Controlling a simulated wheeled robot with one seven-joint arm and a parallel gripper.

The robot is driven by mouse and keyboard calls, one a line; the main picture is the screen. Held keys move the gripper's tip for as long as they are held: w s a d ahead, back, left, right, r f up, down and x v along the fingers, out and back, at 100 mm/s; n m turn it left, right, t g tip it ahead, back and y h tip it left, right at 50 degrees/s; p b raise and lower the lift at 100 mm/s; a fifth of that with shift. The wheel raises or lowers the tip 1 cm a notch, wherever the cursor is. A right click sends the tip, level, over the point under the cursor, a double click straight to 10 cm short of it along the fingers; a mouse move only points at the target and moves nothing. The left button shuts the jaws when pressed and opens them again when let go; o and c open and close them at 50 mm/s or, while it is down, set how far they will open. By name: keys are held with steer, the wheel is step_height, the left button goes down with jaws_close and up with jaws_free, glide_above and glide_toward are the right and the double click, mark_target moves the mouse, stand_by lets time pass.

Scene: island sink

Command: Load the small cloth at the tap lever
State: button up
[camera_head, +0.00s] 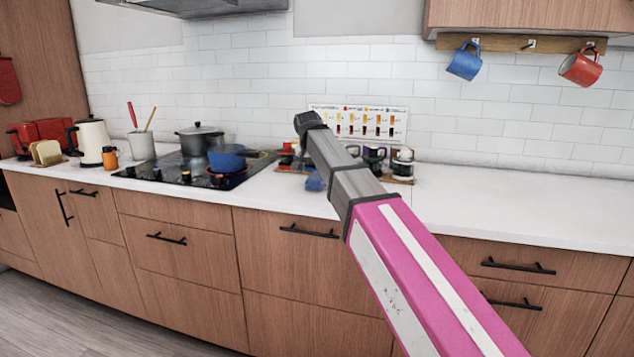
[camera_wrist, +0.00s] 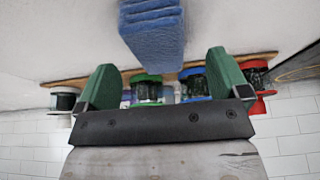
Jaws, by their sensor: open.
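A folded blue cloth (camera_wrist: 155,32) lies on the white counter in the wrist view, at top centre. It shows as a small blue patch in the head view (camera_head: 315,181), just left of my arm. My gripper (camera_wrist: 160,63) has two green fingers spread wide, with nothing gripped. The near end of the cloth shows in line with the gap between the fingers; I cannot tell how far it is beyond the tips. In the head view my arm hides the fingers. No tap or lever is in view.
A wooden board (camera_wrist: 62,82) with cups and jars stands behind the cloth, against the tiled wall. A hob (camera_head: 180,172) with a blue pot (camera_head: 227,158) is to the left. The counter (camera_head: 520,205) is clear on the right. Mugs hang above.

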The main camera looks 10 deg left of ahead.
mark_target(316, 176)
steer(key=shift+x, duration=2.65)
steer(key=shift+d, duration=0.1)
steer(key=c, duration=1.1)
steer(key=shift+r, duration=0.15)
steer(key=shift+r, duration=0.55)
step_height(316, 176, up, 3)
steer(key=shift+f, duration=0.2)
steer(key=s+a+r, duration=0.7)
steer(key=s+a, duration=0.1)
steer(key=shift+m+h, duration=0.4)
steer(key=shift+m, duration=0.5)
steer(key=d+f, duration=0.2)
steer(key=d, duration=1.2)
steer(key=s+d+f, duration=0.1)
steer(key=d+f, duration=0.1)
steer(key=d, duration=1.3)
steer(key=s+d+f, duration=0.1)
steer(key=d+f, duration=0.2)
steer(key=d, duration=1.1)
steer(key=shift+d, duration=0.25)
